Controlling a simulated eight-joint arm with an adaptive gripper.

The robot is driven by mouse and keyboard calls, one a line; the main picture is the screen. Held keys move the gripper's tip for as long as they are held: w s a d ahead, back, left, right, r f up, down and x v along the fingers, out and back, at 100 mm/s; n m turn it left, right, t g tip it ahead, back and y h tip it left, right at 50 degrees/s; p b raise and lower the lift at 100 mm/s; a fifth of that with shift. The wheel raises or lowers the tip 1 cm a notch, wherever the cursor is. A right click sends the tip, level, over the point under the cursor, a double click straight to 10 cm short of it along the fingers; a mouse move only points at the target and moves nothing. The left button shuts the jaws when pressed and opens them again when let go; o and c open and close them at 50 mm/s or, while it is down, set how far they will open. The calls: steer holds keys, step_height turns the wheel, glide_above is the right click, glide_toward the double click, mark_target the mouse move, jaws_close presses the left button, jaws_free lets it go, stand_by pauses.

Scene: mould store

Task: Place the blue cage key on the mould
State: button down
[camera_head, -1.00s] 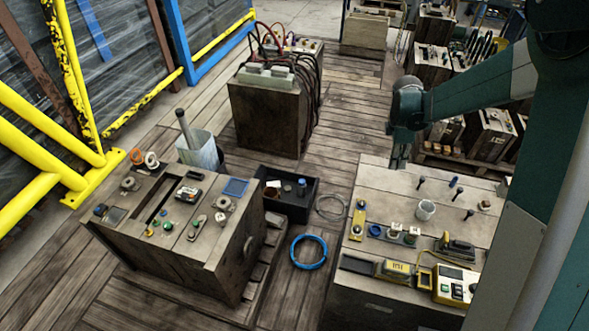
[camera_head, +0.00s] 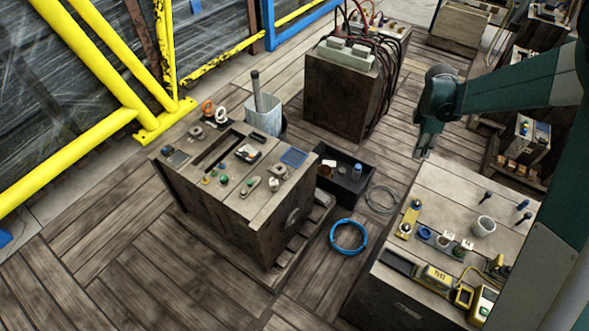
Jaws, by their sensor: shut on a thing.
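My gripper (camera_head: 423,153) hangs above the floor boards, just beyond the far left corner of the right-hand bench. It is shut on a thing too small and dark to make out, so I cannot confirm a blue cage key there. A wooden-looking block on a pallet, apparently the mould (camera_head: 262,209), stands at the left, apart from my gripper. Small dark and blue-topped pegs (camera_head: 523,204) stand on the right-hand bench (camera_head: 447,200).
A black bin (camera_head: 345,184) with small items stands between block and bench. A blue ring (camera_head: 348,237) lies on the floor. A bucket (camera_head: 264,118) stands behind the block. A cabinet with cables (camera_head: 340,95) is further back. Yellow rails (camera_head: 90,150) bound the left.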

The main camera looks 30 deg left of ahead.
steer(key=s+a+f+n, duration=0.1)
steer(key=s+a+n, duration=0.15)
steer(key=a, duration=0.95)
steer(key=s+a+f+n, duration=0.2)
steer(key=s+a, duration=0.2)
steer(key=a, duration=0.8)
steer(key=s+a+f+n, duration=0.15)
steer(key=s+a, duration=0.25)
steer(key=a, duration=0.8)
steer(key=s+a+f+n, duration=0.1)
steer(key=s+a+n, duration=0.2)
steer(key=s+a, duration=0.7)
steer(key=s+a+f+n+t+y+b, duration=0.1)
steer(key=s+a+f+n, duration=0.1)
steer(key=s+a, duration=0.9)
steer(key=a+n, duration=0.1)
steer(key=a, duration=0.3)
steer(key=shift+a+f+n+b, duration=0.2)
steer(key=shift+f+n+b, duration=0.1)
steer(key=shift+f+b, duration=0.65)
steer(key=shift+f, duration=2.45)
steer(key=shift+f+b, duration=0.45)
steer(key=shift+f, duration=1.45)
steer(key=shift+f, duration=0.2)
